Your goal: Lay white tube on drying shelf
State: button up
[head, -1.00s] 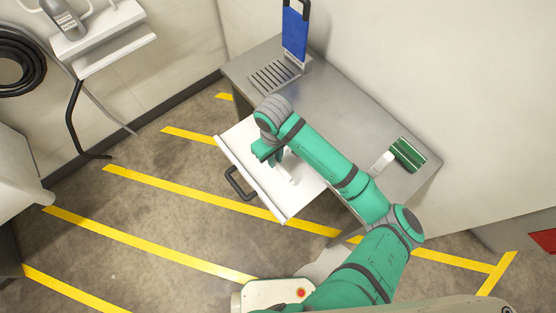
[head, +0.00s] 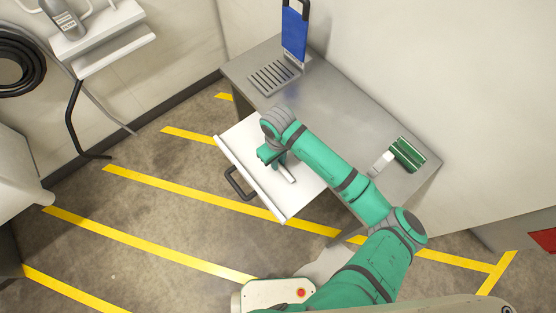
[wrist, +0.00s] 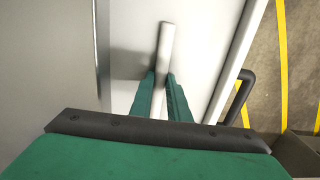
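The white tube (wrist: 166,45) is a slim white bar in the wrist view, over the white surface of a pulled-out drawer (head: 240,143). Its far end sticks out beyond my fingertips and its near part runs between the fingers. In the head view its free end (head: 289,174) shows just right of my gripper (head: 277,164). In the wrist view my gripper (wrist: 161,78) has both fingers close against the tube's sides. I cannot tell whether the tube touches the surface below. Which surface is the drying shelf is not marked; a slotted grey rack (head: 273,77) lies on the steel table.
The steel table (head: 335,110) has a clear middle. A blue board (head: 295,35) stands at its back left. A green ribbed block (head: 408,154) and a small white block (head: 384,160) sit at right. The drawer has a black handle (head: 238,183).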

jog(key=shift+o, duration=1.4)
